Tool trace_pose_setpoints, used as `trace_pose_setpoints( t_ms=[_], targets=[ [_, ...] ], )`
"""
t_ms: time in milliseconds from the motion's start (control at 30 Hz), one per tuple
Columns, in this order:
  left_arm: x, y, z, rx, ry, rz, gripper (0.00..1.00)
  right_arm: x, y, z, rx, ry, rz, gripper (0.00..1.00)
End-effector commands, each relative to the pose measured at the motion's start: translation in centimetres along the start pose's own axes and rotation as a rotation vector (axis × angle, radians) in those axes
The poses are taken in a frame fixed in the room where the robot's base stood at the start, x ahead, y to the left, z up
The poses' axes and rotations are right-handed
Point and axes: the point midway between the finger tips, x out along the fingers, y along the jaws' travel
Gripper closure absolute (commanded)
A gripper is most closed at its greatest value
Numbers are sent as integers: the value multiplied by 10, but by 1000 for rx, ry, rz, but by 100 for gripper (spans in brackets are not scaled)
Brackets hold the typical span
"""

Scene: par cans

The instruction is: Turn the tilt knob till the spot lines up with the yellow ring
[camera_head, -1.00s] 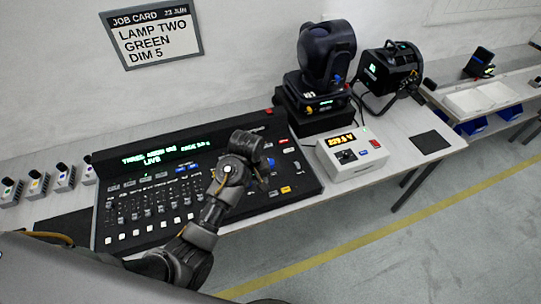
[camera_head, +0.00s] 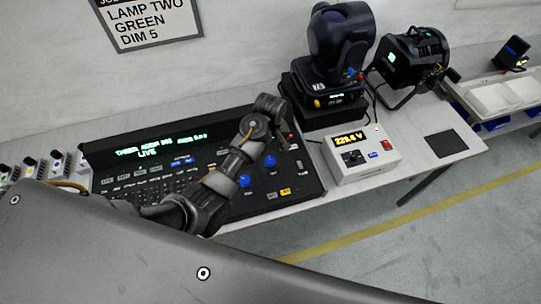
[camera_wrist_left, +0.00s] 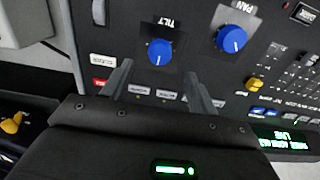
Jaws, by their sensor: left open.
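The blue tilt knob (camera_wrist_left: 159,52) is on the black console, under its TILT label in the left wrist view; it also shows in the head view (camera_head: 269,161). The blue pan knob (camera_wrist_left: 232,39) sits beside it (camera_head: 243,181). My left gripper (camera_wrist_left: 158,84) is open and empty. Its two fingers point toward the tilt knob, which appears between and beyond the tips; I cannot tell the remaining gap. In the head view my left gripper (camera_head: 272,108) is over the console's right part, fingers not clear. No light spot or yellow ring is visible. My right gripper is out of view.
The console (camera_head: 305,185) has a lit green display. A moving-head lamp (camera_head: 340,40) stands behind it on a black block. A white meter box (camera_head: 362,157) is to the right, then a par can (camera_head: 412,58). A dark mat (camera_head: 446,144) lies on the bench.

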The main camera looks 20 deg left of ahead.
Motion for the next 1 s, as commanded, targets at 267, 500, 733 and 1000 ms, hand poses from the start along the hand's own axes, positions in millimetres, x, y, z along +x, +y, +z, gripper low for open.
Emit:
trace_pose_setpoints(
  t_ms=[267,500,733,1000],
  targets=[
    [47,-1,1,0,-3,-2,41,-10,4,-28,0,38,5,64],
    [66,0,0,1,-1,0,41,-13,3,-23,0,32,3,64],
    [68,0,0,0,0,1,41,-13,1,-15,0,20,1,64],
    [68,0,0,0,0,1,70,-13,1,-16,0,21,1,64]
  ],
)
